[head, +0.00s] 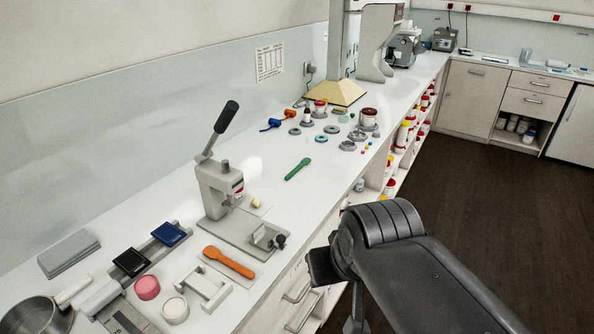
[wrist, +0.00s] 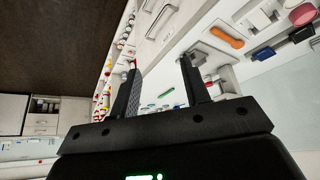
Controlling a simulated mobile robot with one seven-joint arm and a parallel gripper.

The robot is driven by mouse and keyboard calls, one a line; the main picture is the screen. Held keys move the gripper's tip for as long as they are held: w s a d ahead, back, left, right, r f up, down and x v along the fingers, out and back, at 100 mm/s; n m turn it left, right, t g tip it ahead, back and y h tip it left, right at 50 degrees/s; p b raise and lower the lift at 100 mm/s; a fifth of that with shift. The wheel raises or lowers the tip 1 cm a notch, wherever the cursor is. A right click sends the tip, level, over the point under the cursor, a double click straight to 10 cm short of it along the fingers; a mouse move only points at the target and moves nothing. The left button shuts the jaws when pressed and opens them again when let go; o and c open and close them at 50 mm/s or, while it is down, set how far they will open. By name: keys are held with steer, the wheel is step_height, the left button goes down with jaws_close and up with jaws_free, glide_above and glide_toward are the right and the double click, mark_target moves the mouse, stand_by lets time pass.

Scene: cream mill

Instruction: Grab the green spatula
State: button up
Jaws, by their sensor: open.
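The green spatula (head: 298,169) lies flat on the white counter in the head view, right of the lever press and short of the round grey parts. In the wrist view a small green strip, the green spatula (wrist: 166,93), shows between the two fingers in the distance. My gripper (wrist: 160,72) is open and empty, its two dark fingers apart. In the head view my arm is in front of the counter's edge at lower right; its fingers are hidden there. My gripper is well apart from the spatula.
A lever press (head: 219,188) stands left of the spatula, with an orange spatula (head: 229,262) in front of it. Grey rings, jars and blue and orange scoops (head: 271,124) lie beyond. Counter around the green spatula is clear. Shelves of bottles (head: 403,133) line the counter's front.

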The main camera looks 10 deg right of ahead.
steer(key=w+r+m+h, duration=0.1)
steer(key=w+r, duration=0.2)
steer(key=w, duration=0.4)
steer(key=w+r+m, duration=0.1)
steer(key=w+r, duration=0.3)
steer(key=w, duration=0.3)
steer(key=m+g+h, duration=0.2)
steer(key=m, duration=0.5)
glide_above(290, 174)
steer(key=s+a, duration=0.3)
step_height(290, 174, down, 16)
steer(key=x, duration=1)
steer(key=shift+s+f, duration=0.25)
jaws_close()
